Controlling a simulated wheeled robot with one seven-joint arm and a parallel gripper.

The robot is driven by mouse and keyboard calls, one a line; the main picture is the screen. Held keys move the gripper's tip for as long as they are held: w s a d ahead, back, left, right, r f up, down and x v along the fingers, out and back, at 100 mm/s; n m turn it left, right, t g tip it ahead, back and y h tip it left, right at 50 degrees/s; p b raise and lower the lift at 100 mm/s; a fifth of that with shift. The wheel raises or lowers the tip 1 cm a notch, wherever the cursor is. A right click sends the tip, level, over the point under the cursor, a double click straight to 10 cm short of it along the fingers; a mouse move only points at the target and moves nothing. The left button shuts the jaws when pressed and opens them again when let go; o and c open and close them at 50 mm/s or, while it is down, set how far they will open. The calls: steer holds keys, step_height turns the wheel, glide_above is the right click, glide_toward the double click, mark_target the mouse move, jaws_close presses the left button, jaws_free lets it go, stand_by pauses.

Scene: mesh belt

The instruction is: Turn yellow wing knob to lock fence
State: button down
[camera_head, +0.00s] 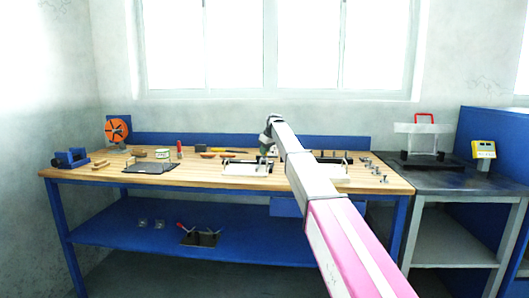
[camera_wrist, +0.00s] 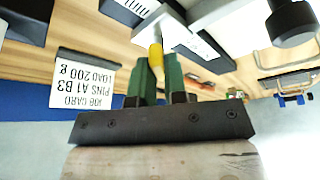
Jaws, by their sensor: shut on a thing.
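In the wrist view my gripper (camera_wrist: 155,85) has two green fingers. They are shut on the yellow wing knob (camera_wrist: 155,54), whose rounded end shows between and just beyond the fingertips. A white fixture part (camera_wrist: 178,35) lies right beside the knob and is likely part of the fence assembly; its exact joint to the knob is hidden. In the head view my gripper (camera_head: 265,150) is over the white fixture (camera_head: 245,168) on the wooden bench (camera_head: 210,178). My arm covers part of the fixture, and the knob is too small to tell there.
A printed card (camera_wrist: 84,85) stands left of the fingers in the wrist view. On the bench are an orange reel (camera_head: 116,130), a blue vise (camera_head: 71,158), a dark tray (camera_head: 150,167) and several small metal parts (camera_head: 375,170). A scale-like device (camera_head: 483,150) stands at right.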

steer(key=m+h, duration=0.1)
steer(key=m, duration=0.1)
steer(key=m+t, duration=0.1)
steer(key=m, duration=0.2)
steer(key=shift+s+a+m+h, duration=0.1)
steer(key=shift+m+h, duration=0.2)
steer(key=shift+h, duration=0.1)
steer(key=m+h, duration=0.1)
steer(key=m, duration=0.1)
steer(key=m+h, duration=0.1)
steer(key=m, duration=0.2)
steer(key=shift+t, duration=0.4)
steer(key=shift+m, duration=0.4)
steer(key=c, duration=1.2)
jaws_free()
steer(key=shift+o, duration=0.2)
steer(key=v, duration=1)
steer(key=shift+a+r, duration=0.15)
steer(key=shift+r, duration=0.25)
steer(key=shift+s, duration=0.15)
